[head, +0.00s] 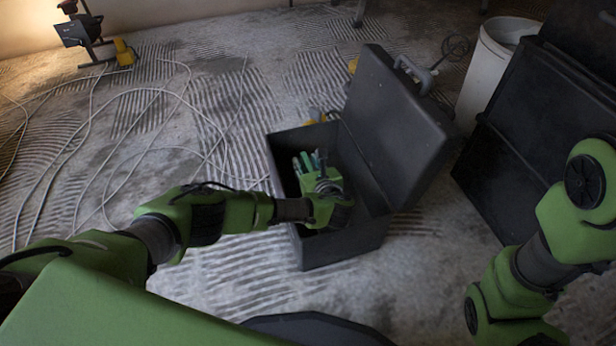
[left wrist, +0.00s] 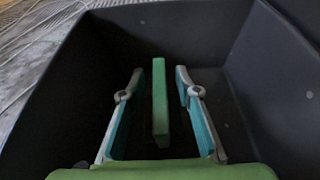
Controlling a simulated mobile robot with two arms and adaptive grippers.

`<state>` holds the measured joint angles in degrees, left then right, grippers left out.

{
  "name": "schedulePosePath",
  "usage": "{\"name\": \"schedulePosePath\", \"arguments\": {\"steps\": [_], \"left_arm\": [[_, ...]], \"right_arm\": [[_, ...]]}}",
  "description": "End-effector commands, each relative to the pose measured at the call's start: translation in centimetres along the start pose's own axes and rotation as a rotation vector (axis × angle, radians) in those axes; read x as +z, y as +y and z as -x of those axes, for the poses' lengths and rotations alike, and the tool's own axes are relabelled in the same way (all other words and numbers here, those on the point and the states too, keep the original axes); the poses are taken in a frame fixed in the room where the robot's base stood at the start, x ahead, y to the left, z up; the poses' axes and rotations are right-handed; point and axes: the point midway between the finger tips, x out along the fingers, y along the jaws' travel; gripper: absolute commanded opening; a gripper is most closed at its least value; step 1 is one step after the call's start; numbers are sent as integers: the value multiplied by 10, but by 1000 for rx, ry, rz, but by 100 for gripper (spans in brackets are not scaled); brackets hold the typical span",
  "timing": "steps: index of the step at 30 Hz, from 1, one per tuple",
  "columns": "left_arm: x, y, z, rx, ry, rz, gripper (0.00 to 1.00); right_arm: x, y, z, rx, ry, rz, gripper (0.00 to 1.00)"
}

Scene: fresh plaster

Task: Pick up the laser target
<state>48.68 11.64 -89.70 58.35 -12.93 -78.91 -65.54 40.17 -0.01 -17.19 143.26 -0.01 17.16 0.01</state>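A flat green piece, which looks like the laser target (left wrist: 160,100), stands upright inside the open black toolbox (head: 345,252). My left gripper (head: 307,163) reaches down into the toolbox from the left. In the left wrist view its two teal-padded fingers (left wrist: 160,112) are open, one on each side of the green piece, with a visible gap on both sides. In the head view the green piece (head: 306,162) shows only as a small sliver among the fingertips. Its lower end is hidden by my gripper's body. My right arm shows at the right, but its gripper is out of view.
The toolbox lid (head: 395,125) stands open, tilted to the right. A white bucket (head: 488,85) and a large black case (head: 545,120) stand right of it. A pale cable (head: 125,92) loops across the ridged floor at left. A work lamp (head: 75,32) stands at far left.

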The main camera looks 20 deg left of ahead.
Motion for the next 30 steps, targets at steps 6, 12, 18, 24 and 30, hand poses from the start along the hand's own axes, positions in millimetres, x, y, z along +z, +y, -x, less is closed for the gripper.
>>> {"name": "schedulePosePath", "arguments": {"steps": [6,12,18,24,30], "left_arm": [[0,0,0,0,0,0,2],[0,0,0,0,0,0,0],[1,0,1,0,0,0,0],[12,0,5,0,0,1,0],[40,0,17,0,0,1,0]], "right_arm": [[0,0,0,0,0,0,40],[0,0,0,-1,1,0,40],[0,0,-1,-1,1,0,40],[4,2,-11,-1,0,0,40],[14,8,-30,3,-7,-1,40]]}}
